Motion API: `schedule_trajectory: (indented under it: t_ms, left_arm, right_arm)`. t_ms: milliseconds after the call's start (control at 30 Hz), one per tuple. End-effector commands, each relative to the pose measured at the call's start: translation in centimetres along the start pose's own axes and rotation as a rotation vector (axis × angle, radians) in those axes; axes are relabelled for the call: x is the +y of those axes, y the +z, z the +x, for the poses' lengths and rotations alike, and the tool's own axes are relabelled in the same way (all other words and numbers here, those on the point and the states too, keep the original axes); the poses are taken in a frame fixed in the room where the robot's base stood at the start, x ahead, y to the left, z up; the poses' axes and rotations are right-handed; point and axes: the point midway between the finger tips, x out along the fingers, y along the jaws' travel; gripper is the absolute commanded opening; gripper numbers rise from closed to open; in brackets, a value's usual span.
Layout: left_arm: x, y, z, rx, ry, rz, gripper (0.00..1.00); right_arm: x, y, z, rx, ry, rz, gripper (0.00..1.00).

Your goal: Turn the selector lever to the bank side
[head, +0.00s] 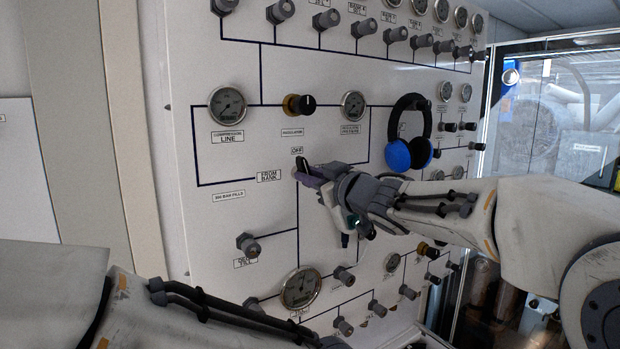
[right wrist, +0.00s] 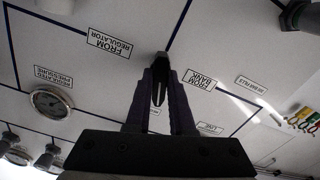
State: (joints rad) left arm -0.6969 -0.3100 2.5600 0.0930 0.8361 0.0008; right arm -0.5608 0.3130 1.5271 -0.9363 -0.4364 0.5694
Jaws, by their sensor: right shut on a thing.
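My right gripper (head: 305,174) is at the selector on the white fill panel, just below the OFF label (head: 297,151) and to the right of the FROM BANK label (head: 268,176). It is shut on the selector lever, which its fingers mostly hide in the head view. In the right wrist view the dark lever (right wrist: 158,94) shows between the fingertips, below its grey pivot (right wrist: 161,60). That view is upside down, with the FROM REGULATOR label (right wrist: 109,41) left and the FROM BANK label (right wrist: 199,79) right. My left forearm crosses the bottom left; its fingers are out of view.
Blue and black ear defenders (head: 408,152) hang on the panel above my right forearm. A black regulator knob (head: 300,104) and gauges (head: 227,103) sit above the selector. Valve knobs (head: 249,242) stick out below. A glazed enclosure (head: 560,110) stands at the right.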

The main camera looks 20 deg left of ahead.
Motion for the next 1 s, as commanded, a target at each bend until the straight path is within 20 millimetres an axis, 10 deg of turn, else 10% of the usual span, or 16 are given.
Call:
schedule_trajectory:
  t_ms: [1000]
  left_arm:
    - [-0.3,0.2,3.6,0.000,0.000,-0.001,0.50]
  right_arm:
    - [-0.5,0.4,0.0,0.000,-0.001,-0.958,0.00]
